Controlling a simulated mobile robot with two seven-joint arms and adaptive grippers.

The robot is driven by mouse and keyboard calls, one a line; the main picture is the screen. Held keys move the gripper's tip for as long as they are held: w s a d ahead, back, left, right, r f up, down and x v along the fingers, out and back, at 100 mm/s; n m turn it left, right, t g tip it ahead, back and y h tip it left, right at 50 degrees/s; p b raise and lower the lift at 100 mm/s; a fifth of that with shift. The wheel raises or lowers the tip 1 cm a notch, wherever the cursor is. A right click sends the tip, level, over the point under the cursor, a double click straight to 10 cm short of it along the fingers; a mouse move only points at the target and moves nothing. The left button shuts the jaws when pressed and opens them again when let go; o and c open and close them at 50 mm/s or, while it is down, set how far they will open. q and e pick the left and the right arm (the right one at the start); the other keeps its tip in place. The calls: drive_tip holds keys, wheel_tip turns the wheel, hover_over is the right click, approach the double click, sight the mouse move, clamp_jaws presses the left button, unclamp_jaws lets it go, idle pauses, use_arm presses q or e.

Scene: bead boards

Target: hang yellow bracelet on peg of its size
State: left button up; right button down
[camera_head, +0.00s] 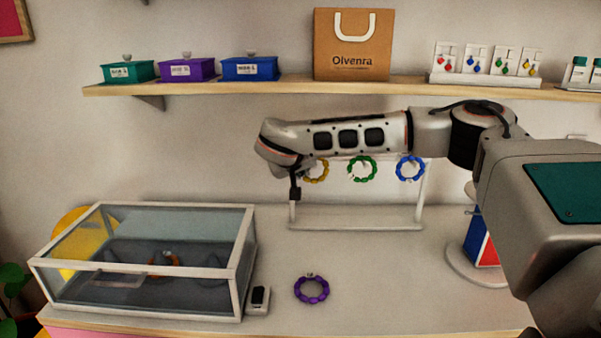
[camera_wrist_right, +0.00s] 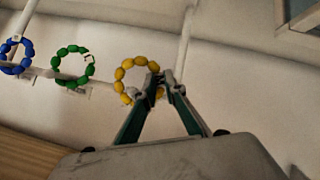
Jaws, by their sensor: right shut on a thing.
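The yellow bracelet (camera_head: 326,175) hangs at the left end of the white rack (camera_head: 360,227). It also shows in the right wrist view (camera_wrist_right: 121,73). My right gripper (camera_head: 297,186) is shut on the yellow bracelet at its edge; its fingertips (camera_wrist_right: 160,82) meet at the ring's right side in the wrist view. I cannot tell whether a peg passes through the yellow ring. To its right in the head view, a green bracelet (camera_head: 362,180) and a blue bracelet (camera_head: 410,179) hang on the rack. My left gripper is not in view.
A purple bracelet (camera_head: 313,299) lies on the table (camera_head: 390,280). A glass display case (camera_head: 140,310) stands at left, with a small black-and-white item (camera_head: 259,298) beside it. A red-and-blue stand (camera_head: 478,248) is at right. A shelf (camera_head: 290,88) with boxes runs above.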

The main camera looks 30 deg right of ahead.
drive_tip(key=c, duration=2)
unclamp_jaws()
drive_tip(key=shift+r, duration=0.1)
drive_tip(key=v, duration=1.2)
